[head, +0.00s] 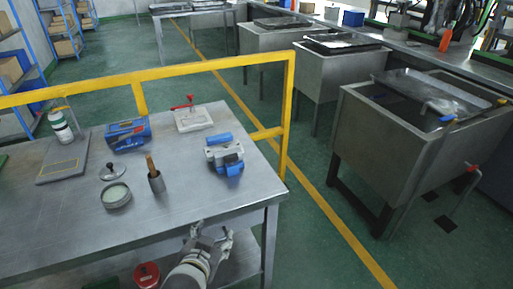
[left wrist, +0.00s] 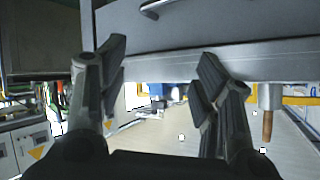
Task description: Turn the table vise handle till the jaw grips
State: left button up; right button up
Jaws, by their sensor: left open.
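The table vise (head: 226,160), with a grey-white body and blue parts, stands near the right front corner of the metal workbench (head: 95,225) in the head view. A blue bar lies along its back. Its handle is too small to make out. My left gripper (head: 213,233) is in front of the bench's front edge, below the vise in the picture and apart from it. In the left wrist view the left gripper (left wrist: 162,72) has its two fingers spread with nothing between them. I cannot clearly identify the vise in that view. My right gripper is not in view.
A yellow rail (head: 215,64) runs behind. Metal sinks (head: 415,140) stand right.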

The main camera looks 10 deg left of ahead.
pick_arm(q)
jog(key=w+d+r+m+t+h, duration=0.45)
jog(key=d+r, duration=0.35)
jog(key=r, duration=0.4)
jog(key=w+d+r+m+t+h, duration=0.5)
jog(key=d+r, duration=0.3)
jog(key=r, duration=0.4)
jog(key=s+d+m+g+h, duration=0.2)
jog(key=d+m+g+h, duration=0.3)
jog(key=d+m+g, duration=0.4)
jog(key=s+d+m+g+h, duration=0.2)
jog(key=d+m+g+h, duration=0.5)
jog(key=m, duration=0.4)
jog(key=n+g+y, duration=0.2)
jog(key=n+y, duration=0.1)
jog(key=y, duration=2)
send_near(231, 155)
jog(key=shift+m, duration=0.35)
jog(key=p+x, duration=0.2)
jog(key=x, duration=0.6)
jog(key=shift+w+f, duration=0.1)
jog(key=shift+f, duration=0.25)
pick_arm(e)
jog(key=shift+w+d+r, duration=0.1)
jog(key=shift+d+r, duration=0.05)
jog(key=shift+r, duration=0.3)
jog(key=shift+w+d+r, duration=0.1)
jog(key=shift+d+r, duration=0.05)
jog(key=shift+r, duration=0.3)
